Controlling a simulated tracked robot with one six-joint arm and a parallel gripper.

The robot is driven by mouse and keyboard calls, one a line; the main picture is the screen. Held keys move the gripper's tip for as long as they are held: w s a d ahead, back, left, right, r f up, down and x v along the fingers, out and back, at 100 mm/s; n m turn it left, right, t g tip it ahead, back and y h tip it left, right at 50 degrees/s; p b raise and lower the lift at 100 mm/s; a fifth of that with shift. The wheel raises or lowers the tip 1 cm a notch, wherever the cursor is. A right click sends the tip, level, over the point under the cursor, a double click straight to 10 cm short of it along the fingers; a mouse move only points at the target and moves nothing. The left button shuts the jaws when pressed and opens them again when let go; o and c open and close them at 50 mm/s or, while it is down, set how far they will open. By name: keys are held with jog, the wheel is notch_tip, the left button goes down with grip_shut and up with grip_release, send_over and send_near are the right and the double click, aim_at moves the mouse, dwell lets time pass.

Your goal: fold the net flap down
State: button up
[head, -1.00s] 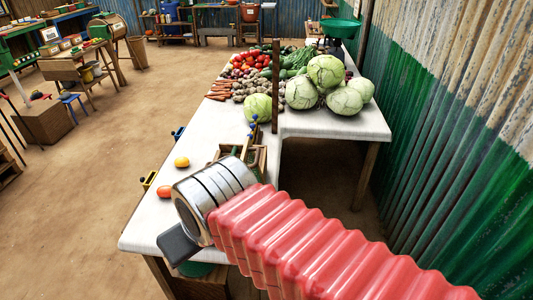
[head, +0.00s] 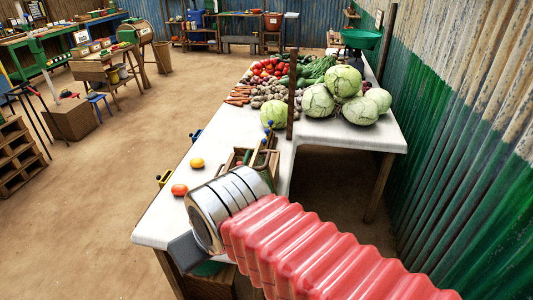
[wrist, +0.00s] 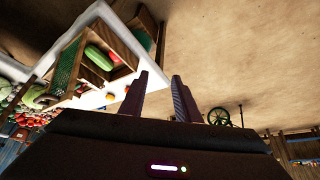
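The wooden crate (wrist: 112,72) stands on the white table in the wrist view, which shows the place tilted and turned over. A green cucumber (wrist: 98,58) and a red tomato (wrist: 112,55) lie in it. A green net panel (wrist: 68,65), which looks like the net flap, stands at the crate's left side in that view. In the head view the crate (head: 236,157) is partly hidden behind my arm. My gripper (wrist: 158,98) is open and empty, its two fingers apart, with sandy floor behind them. The fingers do not show clearly in the head view.
The table (head: 165,222) carries an orange fruit (head: 197,163), a tomato (head: 179,190), cabbages (head: 342,80) and heaped vegetables. A brown post (head: 291,108) rises beyond the crate. A corrugated wall (head: 455,150) closes the right side. Bare floor (head: 90,215) is free at left.

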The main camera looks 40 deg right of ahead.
jog(key=shift+a, duration=0.2)
jog(key=shift+w, duration=0.1)
jog(key=w+d+r+m+g, duration=0.1)
jog(key=w+d+r+m, duration=0.2)
jog(key=w+d+r, duration=0.3)
jog(key=w+d+r+m+g, duration=0.1)
jog(key=w+d+r+m, duration=0.25)
jog(key=d, duration=0.45)
jog(key=w+d+r+m+y, duration=0.1)
jog(key=d+m, duration=0.1)
jog(key=d, duration=0.8)
jog(key=w+d+r+m+y, duration=0.1)
jog(key=d+r+m, duration=0.1)
jog(key=d, duration=0.8)
jog(key=shift+w+d+r+g, duration=0.15)
jog(key=shift+w+d+g, duration=0.15)
